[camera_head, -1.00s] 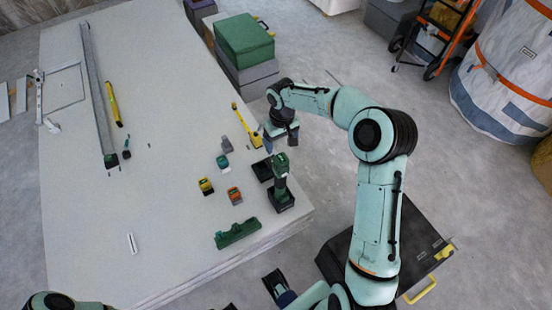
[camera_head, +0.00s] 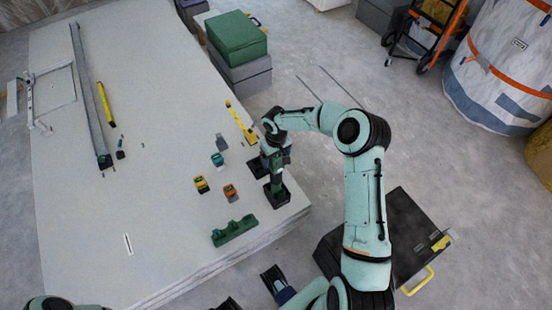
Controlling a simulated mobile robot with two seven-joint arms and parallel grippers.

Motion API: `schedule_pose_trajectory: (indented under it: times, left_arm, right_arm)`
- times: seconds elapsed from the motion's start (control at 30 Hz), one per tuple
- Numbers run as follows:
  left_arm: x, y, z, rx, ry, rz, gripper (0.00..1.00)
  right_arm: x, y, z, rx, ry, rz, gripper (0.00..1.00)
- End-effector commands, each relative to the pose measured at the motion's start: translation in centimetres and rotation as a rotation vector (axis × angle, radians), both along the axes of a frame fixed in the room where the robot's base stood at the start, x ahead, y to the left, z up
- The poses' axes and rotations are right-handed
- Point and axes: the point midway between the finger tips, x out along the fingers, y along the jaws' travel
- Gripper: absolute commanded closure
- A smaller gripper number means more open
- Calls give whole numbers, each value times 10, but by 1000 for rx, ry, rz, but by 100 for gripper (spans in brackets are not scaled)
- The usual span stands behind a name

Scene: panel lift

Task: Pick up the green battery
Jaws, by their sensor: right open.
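A small teal-green block (camera_head: 218,160), which looks like the green battery, lies on the large pale panel stack (camera_head: 120,220). A yellow block (camera_head: 201,184) and an orange block (camera_head: 230,193) lie nearer the front. My right gripper (camera_head: 268,161) is open and empty above the panel's right edge, to the right of the green battery and apart from it. It overlaps the top of a green and black drill (camera_head: 277,189) standing on the panel, so that part is hidden. My left gripper is out of view; only a piece of my left arm shows at the lower left.
A green rail-like holder (camera_head: 235,231) lies near the panel's front right. A yellow-handled tool (camera_head: 240,120) lies behind the blocks. A long grey bar (camera_head: 88,95) and yellow level (camera_head: 104,103) lie at left. The panel's middle is clear. A black case (camera_head: 405,235) stands right.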

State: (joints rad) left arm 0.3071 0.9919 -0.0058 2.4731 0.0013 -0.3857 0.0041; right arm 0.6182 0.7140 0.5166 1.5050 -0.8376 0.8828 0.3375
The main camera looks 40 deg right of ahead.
Motion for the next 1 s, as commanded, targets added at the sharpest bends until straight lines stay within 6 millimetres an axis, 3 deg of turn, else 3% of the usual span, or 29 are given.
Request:
schedule_pose_trajectory:
  times: [0.2,0.4,0.77,1.0]
  left_arm:
    - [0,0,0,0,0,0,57]
    - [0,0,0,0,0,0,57]
    - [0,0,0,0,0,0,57]
    - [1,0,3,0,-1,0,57]
  right_arm:
    - [0,0,0,0,-1,0,17]
    - [0,0,0,0,-1,0,79]
    - [1,0,5,-1,-3,0,79]
    - [1,-1,33,-4,-6,0,79]
